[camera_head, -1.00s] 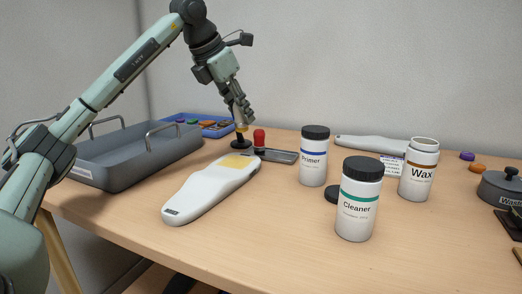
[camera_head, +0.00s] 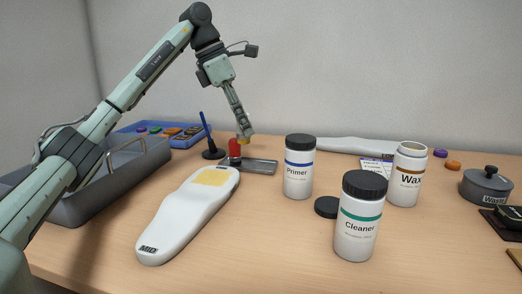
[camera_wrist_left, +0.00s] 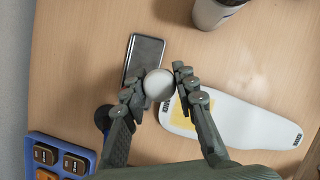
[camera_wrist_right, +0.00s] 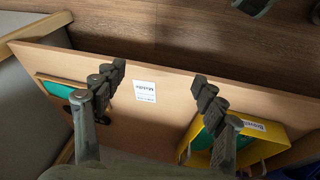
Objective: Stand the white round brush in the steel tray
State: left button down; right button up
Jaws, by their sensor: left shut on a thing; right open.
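My left gripper (camera_head: 246,131) is shut on the white round brush. The brush's round white end (camera_wrist_left: 159,84) shows between the fingers in the left wrist view, and a small yellowish end (camera_head: 246,141) shows below them in the head view. The steel tray (camera_head: 262,167) is a small, shallow grey tray lying flat on the table; it also shows in the left wrist view (camera_wrist_left: 144,54). The brush is above the tray's area; contact cannot be told. My right gripper (camera_wrist_right: 158,78) is open and empty, away from the tray.
A red-topped item (camera_head: 235,148) stands at the tray's left end. A black holder (camera_head: 212,154) with a blue stick is left of it. The white insole form (camera_head: 188,215) lies in front; the Primer bottle (camera_head: 299,170) stands to the right. A yellow bin (camera_wrist_right: 262,145) is under my right gripper.

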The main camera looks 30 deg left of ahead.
pick_arm(q)
jog(key=w+d+f, duration=0.1)
jog(key=w, duration=0.1)
jog(key=w+f, duration=0.1)
jog(key=w+d+f, duration=0.1)
jog(key=w, duration=0.1)
jog(key=shift+w+d+f+p, duration=0.3)
jog(key=shift+f, duration=0.05)
jog(key=shift+w+f, duration=0.15)
notch_tip(320, 180, down, 3)
jog(key=shift+f, duration=0.5)
pick_arm(e)
jog(key=shift+s+a+f, duration=0.15)
jog(key=shift+f, duration=0.45)
jog(key=shift+s+a+f, duration=0.1)
jog(key=shift+f, duration=0.45)
jog(key=shift+d, duration=0.1)
pick_arm(q)
jog(key=c, duration=1.2)
grip_release()
jog(key=shift+f, duration=0.1)
pick_arm(e)
jog(key=shift+d+r, duration=0.1)
